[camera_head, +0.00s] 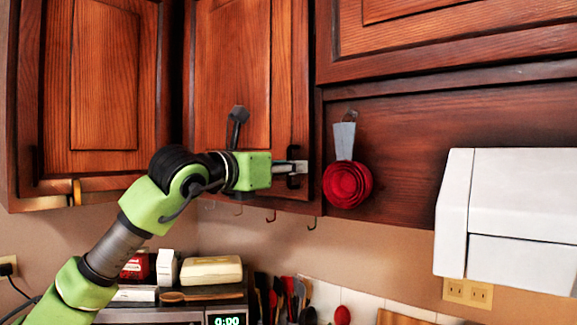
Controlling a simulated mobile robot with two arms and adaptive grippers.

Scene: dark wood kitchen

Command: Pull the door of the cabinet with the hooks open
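The cabinet with the hooks has a reddish-brown wood door (228,75) in the middle of the head view, and it looks closed. Several small dark hooks (271,217) hang under its bottom edge. A dark upright handle (304,150) sits near the lower right edge of the door. My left gripper (295,168) reaches across the lower part of the door from the left, with its fingers at the handle. The fingers and handle overlap, so I cannot tell whether they are closed around it. My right gripper is not in view.
Red measuring cups (347,184) hang just right of the handle. A white box-shaped unit (510,215) is mounted at the right. Another closed cabinet door (105,80) is at the left. Below are an appliance with a clock (228,320), boxes and several utensils (290,295).

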